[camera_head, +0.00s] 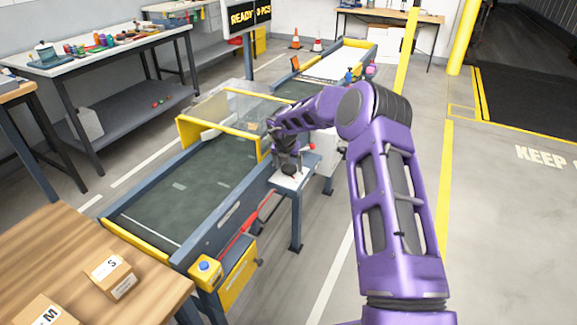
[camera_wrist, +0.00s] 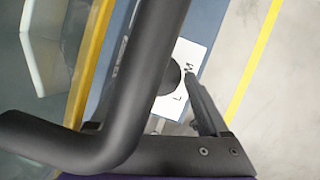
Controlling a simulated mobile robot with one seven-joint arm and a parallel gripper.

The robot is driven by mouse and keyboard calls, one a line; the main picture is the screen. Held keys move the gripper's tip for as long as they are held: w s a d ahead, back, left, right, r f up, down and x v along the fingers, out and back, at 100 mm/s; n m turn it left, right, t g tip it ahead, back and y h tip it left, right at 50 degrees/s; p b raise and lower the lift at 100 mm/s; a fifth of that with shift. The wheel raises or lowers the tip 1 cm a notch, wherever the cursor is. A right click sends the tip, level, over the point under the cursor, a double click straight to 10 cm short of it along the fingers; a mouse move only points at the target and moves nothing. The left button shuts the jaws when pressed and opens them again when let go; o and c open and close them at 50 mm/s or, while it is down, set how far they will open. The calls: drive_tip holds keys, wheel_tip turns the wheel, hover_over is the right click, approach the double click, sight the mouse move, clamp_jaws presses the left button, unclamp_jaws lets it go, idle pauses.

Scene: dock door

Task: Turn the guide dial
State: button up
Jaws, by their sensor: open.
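The guide dial is a dark round knob (camera_wrist: 173,77) on a white plate (camera_wrist: 193,52) marked with the letters M and L in the wrist view. The near finger covers its left part, so its pointer cannot be made out. My gripper (camera_wrist: 177,76) is open, with one dark finger left of the knob and the other to its right. I cannot tell whether either finger touches it. In the head view my gripper (camera_head: 287,168) is low over the white-topped stand (camera_head: 292,182) beside the conveyor, and hides the dial there.
The conveyor (camera_head: 185,190) with yellow-edged clear guards (camera_head: 238,107) runs along the left of the stand. A wooden table (camera_head: 60,250) with cardboard boxes (camera_head: 112,277) is at the front left. A yellow button box (camera_head: 206,268) sits at the conveyor's near end. Floor at right is clear.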

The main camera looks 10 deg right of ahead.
drive_tip(key=c, duration=1.1)
drive_tip(key=shift+o, duration=0.2)
drive_tip(key=shift+r+p, duration=0.15)
drive_tip(key=shift+p, duration=0.5)
drive_tip(key=shift+d+r+n+y+p, duration=0.15)
drive_tip(key=shift+n+y+p, duration=0.15)
drive_tip(key=shift+n+p, duration=0.6)
drive_tip(key=n+p, duration=0.2)
drive_tip(key=p, duration=0.1)
drive_tip(key=shift+d+y, duration=0.1)
drive_tip(key=shift+y, duration=0.3)
drive_tip(key=n, duration=0.1)
drive_tip(key=n+y, duration=0.1)
drive_tip(key=shift+d+f+n, duration=0.1)
drive_tip(key=shift+f+n, duration=0.2)
drive_tip(key=n+y, duration=0.1)
drive_tip(key=n, duration=0.1)
drive_tip(key=n+y, duration=0.1)
drive_tip(key=n, duration=0.2)
drive_tip(key=shift+w+d+g, duration=0.1)
drive_tip(key=shift+g, duration=0.2)
drive_tip(key=shift+n, duration=0.3)
